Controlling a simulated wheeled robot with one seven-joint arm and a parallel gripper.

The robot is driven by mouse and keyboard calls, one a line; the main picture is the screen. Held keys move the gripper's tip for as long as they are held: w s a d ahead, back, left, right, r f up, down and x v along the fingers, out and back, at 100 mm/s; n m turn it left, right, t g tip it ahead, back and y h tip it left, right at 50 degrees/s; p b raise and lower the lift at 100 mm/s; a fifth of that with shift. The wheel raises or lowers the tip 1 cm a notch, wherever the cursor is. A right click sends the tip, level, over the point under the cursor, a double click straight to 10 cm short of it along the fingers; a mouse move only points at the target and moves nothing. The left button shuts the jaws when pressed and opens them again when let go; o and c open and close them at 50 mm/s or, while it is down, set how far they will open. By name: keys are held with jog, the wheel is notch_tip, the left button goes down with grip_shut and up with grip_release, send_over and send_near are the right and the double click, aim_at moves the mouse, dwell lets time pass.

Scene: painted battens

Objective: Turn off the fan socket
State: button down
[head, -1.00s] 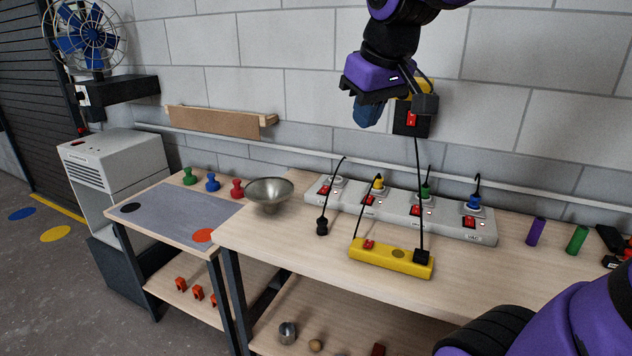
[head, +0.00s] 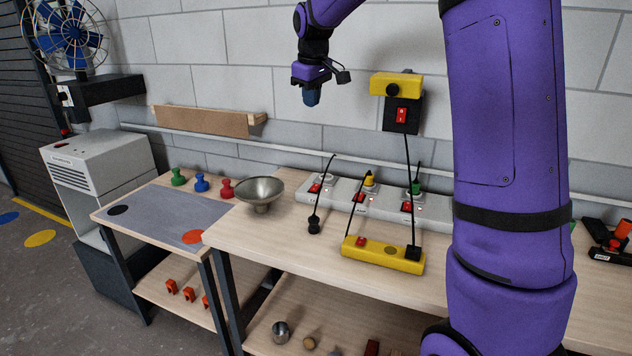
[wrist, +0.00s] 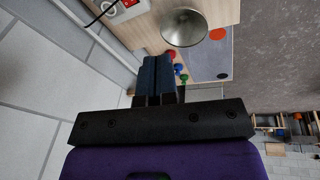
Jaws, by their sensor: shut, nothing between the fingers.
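A blue caged fan (head: 66,36) stands on a black wall shelf at the far left. A grey socket strip (head: 384,208) with red rocker switches lies at the back of the bench; plugs with yellow (head: 369,179) and green (head: 417,187) parts sit in it. My arm hides its right end. A yellow strip (head: 372,253) with a red switch lies in front. A black wall box (head: 402,116) has a red switch. Which socket feeds the fan cannot be told. My gripper (head: 311,97) is shut and empty, in the air left of the wall box; it also shows in the wrist view (wrist: 158,62).
A metal bowl (head: 259,192) stands near the bench's left end. Green, blue and red pawn-like pieces stand on the lower left table (head: 135,222). A loose black plug (head: 313,227) is on the bench. A rail runs along the wall.

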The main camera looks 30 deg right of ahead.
jog(key=w+d+f+n+g, duration=0.1)
jog(key=w+d+f, duration=0.2)
jog(key=w+f, duration=0.25)
jog(key=w+d+f+n, duration=0.1)
jog(key=w+d+f, duration=0.2)
jog(key=w+f, duration=0.25)
jog(key=n, duration=0.1)
send_over(317, 185)
jog(key=s+a, duration=0.1)
jog(key=a, duration=0.1)
notch_tip(317, 185, down, 11)
jog(key=shift+d+r+g, duration=0.15)
jog(key=shift+g, duration=0.25)
jog(key=f, duration=0.4)
jog(key=d+f, duration=0.1)
jog(key=f, duration=0.4)
jog(key=w+f, duration=0.1)
jog(key=f, duration=0.3)
jog(key=shift+d+f, duration=0.15)
jog(key=shift+f, duration=0.25)
jog(key=shift+f, duration=0.1)
